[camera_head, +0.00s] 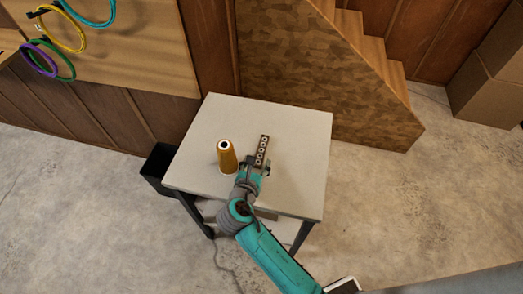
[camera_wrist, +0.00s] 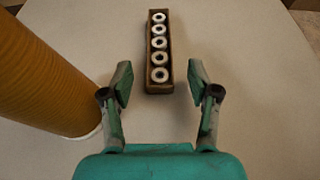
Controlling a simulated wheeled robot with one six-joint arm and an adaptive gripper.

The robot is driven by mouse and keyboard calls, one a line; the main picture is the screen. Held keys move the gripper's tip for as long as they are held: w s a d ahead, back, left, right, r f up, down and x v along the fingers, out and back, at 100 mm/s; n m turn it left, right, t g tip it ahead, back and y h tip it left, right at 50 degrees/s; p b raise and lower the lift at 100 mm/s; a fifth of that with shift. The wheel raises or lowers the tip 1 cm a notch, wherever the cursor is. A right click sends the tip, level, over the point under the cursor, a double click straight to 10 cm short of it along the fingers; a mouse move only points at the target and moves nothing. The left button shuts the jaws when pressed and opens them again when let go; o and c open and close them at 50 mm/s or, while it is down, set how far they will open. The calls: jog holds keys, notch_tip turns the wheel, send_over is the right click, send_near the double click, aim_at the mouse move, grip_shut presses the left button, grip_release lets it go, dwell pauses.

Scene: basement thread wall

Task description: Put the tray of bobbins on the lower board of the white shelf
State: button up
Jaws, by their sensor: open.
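The tray of bobbins (camera_head: 263,151) is a narrow brown tray with several white bobbins in a row. It lies on the light tabletop in the head view. In the wrist view the tray (camera_wrist: 147,82) sits ahead of and between my fingers, with its near end about level with the fingertips. My gripper (camera_head: 256,172) is open. In the wrist view my gripper (camera_wrist: 160,80) has clear gaps on both sides of the tray and touches neither side.
A yellow-orange thread cone (camera_head: 227,157) stands on the table (camera_head: 297,130), close left of my gripper. A black bin (camera_head: 157,168) stands on the floor left of the table. Wooden stairs (camera_head: 330,80) rise behind it. Coloured hoops (camera_head: 65,30) hang on the wall board. Cardboard boxes (camera_head: 488,90) stand far right.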

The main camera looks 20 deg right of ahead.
aim_at(261, 151)
jog(key=shift+x, duration=1.15)
jog(key=c, duration=1.1)
jog(key=shift+o, duration=0.2)
jog(key=shift+r, duration=0.1)
